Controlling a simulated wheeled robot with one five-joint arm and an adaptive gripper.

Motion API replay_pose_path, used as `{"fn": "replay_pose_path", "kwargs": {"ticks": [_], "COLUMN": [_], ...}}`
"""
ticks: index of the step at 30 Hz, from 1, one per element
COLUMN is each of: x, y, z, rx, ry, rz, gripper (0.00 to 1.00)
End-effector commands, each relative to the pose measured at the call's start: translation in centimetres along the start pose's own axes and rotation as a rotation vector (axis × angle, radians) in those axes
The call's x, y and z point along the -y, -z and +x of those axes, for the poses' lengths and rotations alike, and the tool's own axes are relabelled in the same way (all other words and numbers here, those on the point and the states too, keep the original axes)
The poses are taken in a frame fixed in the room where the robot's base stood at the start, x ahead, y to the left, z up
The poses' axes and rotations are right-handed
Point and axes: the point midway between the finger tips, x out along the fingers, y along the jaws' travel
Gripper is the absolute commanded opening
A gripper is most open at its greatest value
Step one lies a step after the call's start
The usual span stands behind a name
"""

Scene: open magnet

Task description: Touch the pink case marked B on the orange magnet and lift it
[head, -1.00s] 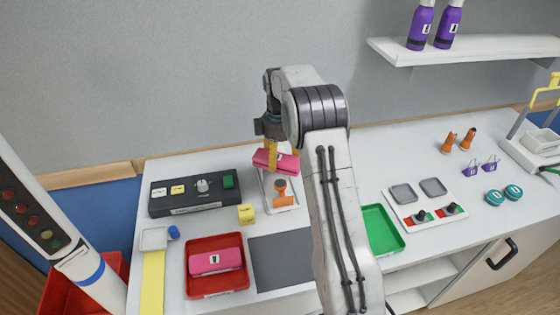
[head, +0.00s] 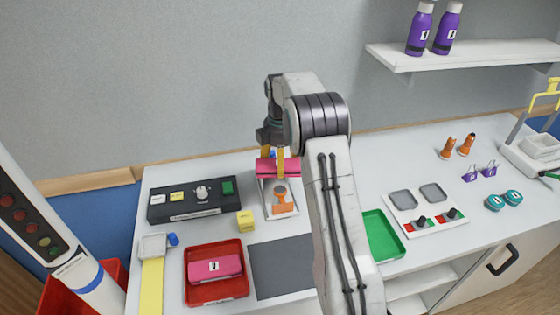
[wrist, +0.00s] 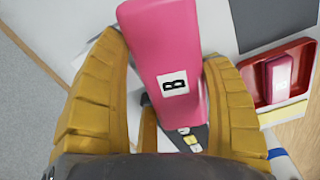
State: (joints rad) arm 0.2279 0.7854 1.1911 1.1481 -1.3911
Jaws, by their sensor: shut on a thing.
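A pink case marked B (wrist: 165,50) is between the yellow fingers of my gripper (wrist: 165,100) in the wrist view, its label facing the camera. In the head view my gripper (head: 279,160) is shut on this pink case (head: 290,166), above the back of a white tray. The orange magnet (head: 281,198) stands in that tray (head: 264,203), in front of and below the case. The case and the magnet look apart in the head view.
A second pink case (head: 215,268) lies in a red tray (head: 192,296). A black control box (head: 205,205), a yellow cube (head: 245,220) and a dark grey mat (head: 280,265) are nearby. A green tray (head: 384,240) is right of my arm.

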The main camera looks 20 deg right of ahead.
Motion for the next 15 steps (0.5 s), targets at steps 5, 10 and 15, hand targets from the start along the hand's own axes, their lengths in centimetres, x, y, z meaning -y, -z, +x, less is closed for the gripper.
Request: {"fn": "replay_pose_path", "kwargs": {"ticks": [5,10,15], "x": [0.0,0.0,0.1], "y": [0.0,0.0,0.0], "z": [0.8,1.9,3.3], "rx": [0.0,0.0,0.0], "ry": [0.0,0.0,0.0], "rz": [0.0,0.001,0.001], "gripper": [0.4,0.4,0.4]}}
